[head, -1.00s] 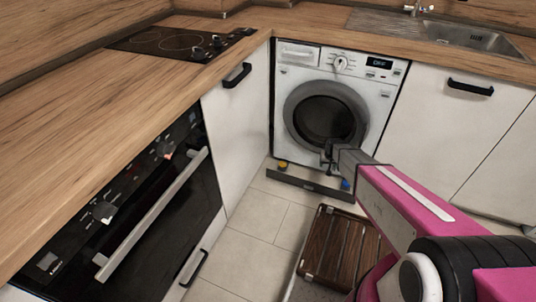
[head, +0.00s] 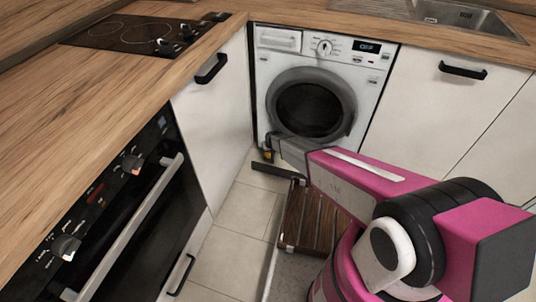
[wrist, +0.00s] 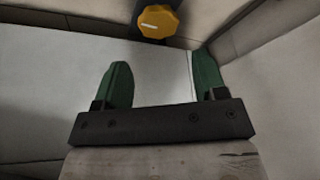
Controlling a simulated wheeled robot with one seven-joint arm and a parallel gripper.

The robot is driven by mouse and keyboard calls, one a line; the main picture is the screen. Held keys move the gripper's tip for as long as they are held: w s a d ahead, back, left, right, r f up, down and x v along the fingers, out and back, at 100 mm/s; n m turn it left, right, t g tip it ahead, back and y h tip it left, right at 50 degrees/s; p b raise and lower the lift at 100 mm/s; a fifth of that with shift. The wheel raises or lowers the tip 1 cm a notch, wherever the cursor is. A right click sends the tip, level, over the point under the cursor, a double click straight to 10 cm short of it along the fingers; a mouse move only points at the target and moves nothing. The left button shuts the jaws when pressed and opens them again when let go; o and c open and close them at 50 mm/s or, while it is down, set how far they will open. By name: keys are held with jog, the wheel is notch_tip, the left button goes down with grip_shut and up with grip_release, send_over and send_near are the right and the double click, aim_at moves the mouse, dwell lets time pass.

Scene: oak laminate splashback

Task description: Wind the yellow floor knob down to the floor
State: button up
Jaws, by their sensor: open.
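The yellow floor knob (wrist: 159,20) shows at the top of the wrist view, an eight-sided or so yellow cap with a pale mark, on a dark mount. In the head view a small bit of the yellow knob (head: 267,156) shows low at the left front of the washing machine (head: 310,90), partly hidden by my gripper. My gripper (wrist: 160,78) is open and empty, its two green fingers wide apart. The knob lies beyond the fingertips, apart from them. In the head view my gripper (head: 272,143) is down by the machine's lower left front.
A dark plinth strip (head: 275,172) lies on the tiles before the machine. A brown slatted wooden crate or rack (head: 305,222) stands on the floor below my arm. A white cabinet (head: 215,110) and the oven (head: 110,215) stand to the left. Tiled floor (head: 228,235) is free between.

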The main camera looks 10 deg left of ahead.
aim_at(268, 154)
jog(key=x, duration=0.7)
jog(key=shift+w+f, duration=0.15)
jog(key=shift+f, duration=0.15)
jog(key=c, duration=0.7)
